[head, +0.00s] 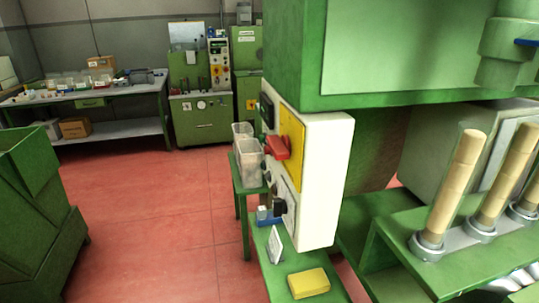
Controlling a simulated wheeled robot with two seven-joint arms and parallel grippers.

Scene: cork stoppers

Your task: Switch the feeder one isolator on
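A white control box (325,175) is mounted on the green machine (305,60) in the middle of the head view. Its left-facing side has a yellow plate (293,135) with a red rotary handle (277,147). Lower on that side is a black knob (279,205) on a pale plate. The side is seen at a steep angle, so I cannot read any label or tell the handle's or knob's setting. I cannot tell which one is the feeder one isolator. Neither of my grippers is in view.
Cork columns (455,185) stand at the right. A green container (40,200) is at the left. The red floor (150,220) between is clear.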

